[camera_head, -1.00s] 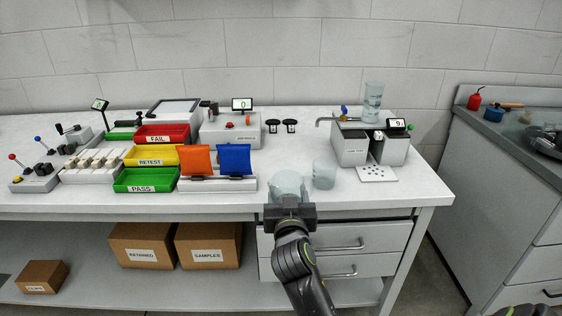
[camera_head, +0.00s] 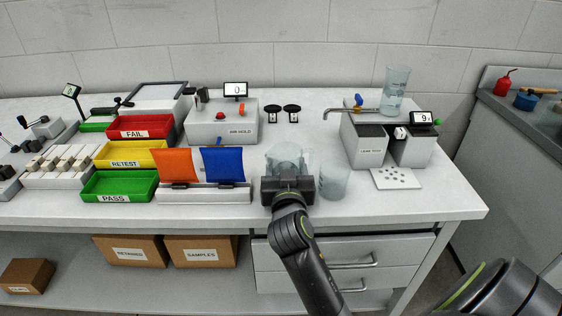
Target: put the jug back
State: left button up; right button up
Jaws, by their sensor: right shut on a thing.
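My right gripper (camera_head: 288,186) is at the front of the bench, shut on a translucent pale jug (camera_head: 284,156). The gripper body hides the jug's lower part, so I cannot tell whether its base touches the bench. A second translucent vessel (camera_head: 334,181) stands upright on the bench just right of my gripper. A taller clear vessel with markings (camera_head: 395,88) stands at the back of the two-tank unit (camera_head: 370,150). My left gripper is not in view.
Green, yellow and red trays (camera_head: 120,186) and a rack with orange and blue flaps (camera_head: 205,196) stand to the left. A grey hold unit (camera_head: 221,128) and two black knobs are behind. A perforated white plate (camera_head: 396,179) lies before the tanks. Bench right front is clear.

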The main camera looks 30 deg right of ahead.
jog(key=shift+s+a, duration=0.1)
jog(key=shift+s+a+r, duration=0.1)
jog(key=shift+s, duration=0.1)
jog(key=shift+s+a, duration=0.1)
jog(key=o, duration=1.1)
jog(key=shift+c, duration=0.2)
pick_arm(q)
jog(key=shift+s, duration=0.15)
pick_arm(e)
jog(key=shift+o, duration=0.3)
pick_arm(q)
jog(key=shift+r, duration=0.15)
